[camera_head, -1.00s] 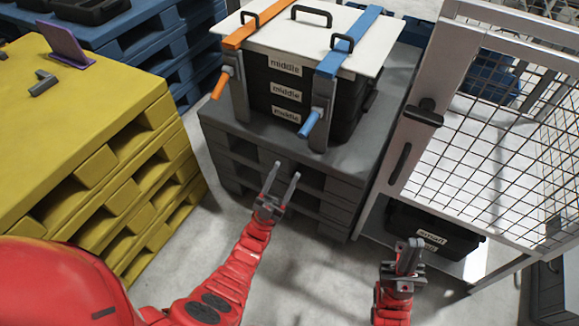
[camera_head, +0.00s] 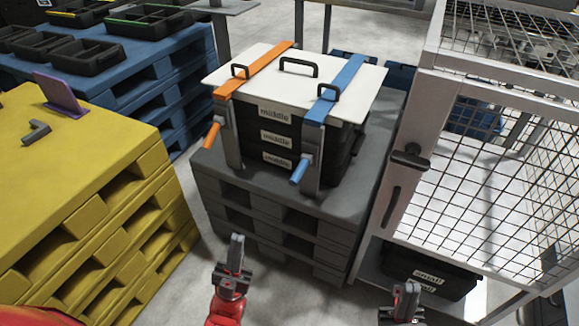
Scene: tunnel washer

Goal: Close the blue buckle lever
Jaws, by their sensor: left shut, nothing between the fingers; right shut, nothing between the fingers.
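The blue buckle lever (camera_head: 299,170) hangs at the front right of the stacked black crates (camera_head: 277,142), on a grey upright. Its handle slants down and outward to the left. A blue strap (camera_head: 337,88) runs from above it across the white lid (camera_head: 315,70). An orange lever (camera_head: 212,135) hangs likewise at the left, below an orange strap (camera_head: 254,68). My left gripper (camera_head: 236,244) is shut and empty, in front of the grey pallet and below the levers. My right gripper (camera_head: 408,292) is shut and empty at the bottom right, apart from everything.
The crates stand on a grey pallet stack (camera_head: 270,215). A yellow pallet stack (camera_head: 90,200) is at the left, and blue pallets with black trays (camera_head: 95,58) behind it. A mesh cage (camera_head: 475,190) with a handle closely bounds the right side. Grey floor is free in front.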

